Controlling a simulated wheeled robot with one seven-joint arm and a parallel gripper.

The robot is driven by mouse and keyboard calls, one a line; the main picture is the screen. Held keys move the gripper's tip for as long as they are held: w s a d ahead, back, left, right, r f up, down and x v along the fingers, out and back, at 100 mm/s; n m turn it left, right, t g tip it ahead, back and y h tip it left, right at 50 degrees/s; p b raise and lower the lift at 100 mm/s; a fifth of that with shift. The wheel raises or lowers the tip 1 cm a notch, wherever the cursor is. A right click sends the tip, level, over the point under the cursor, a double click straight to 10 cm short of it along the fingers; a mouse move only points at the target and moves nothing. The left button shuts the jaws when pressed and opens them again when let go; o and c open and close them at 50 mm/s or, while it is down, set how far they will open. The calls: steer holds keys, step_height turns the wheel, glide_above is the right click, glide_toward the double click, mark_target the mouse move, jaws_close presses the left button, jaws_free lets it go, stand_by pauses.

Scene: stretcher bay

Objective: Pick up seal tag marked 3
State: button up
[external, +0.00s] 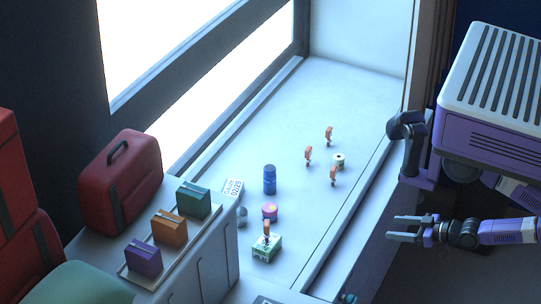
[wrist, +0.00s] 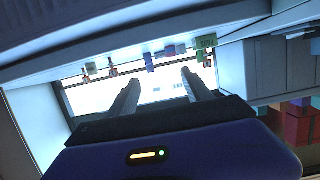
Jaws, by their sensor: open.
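Several small orange-red seal tags with dark lower ends stand on the pale sill in the external view: a far one (external: 328,134), a middle one (external: 308,154) and a nearer one (external: 333,174). Another orange-red tag (external: 267,230) stands at a green-and-white box (external: 262,249). I cannot read a 3 on any of them. My gripper (external: 393,228) is open and empty, to the right of the sill and apart from all the tags. In the wrist view my gripper's fingers (wrist: 160,80) are spread, with two small tags (wrist: 87,69) (wrist: 112,67) beyond them to the left.
A white-and-dark roll (external: 339,160) stands among the tags. A blue bottle (external: 269,180), a pink-topped jar (external: 269,211) and a printed white box (external: 233,189) stand nearer. A red bag (external: 120,182) and coloured boxes (external: 169,231) are at left. The sill's far end is clear.

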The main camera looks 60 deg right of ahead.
mark_target(336, 170)
steer(key=shift+w, duration=0.1)
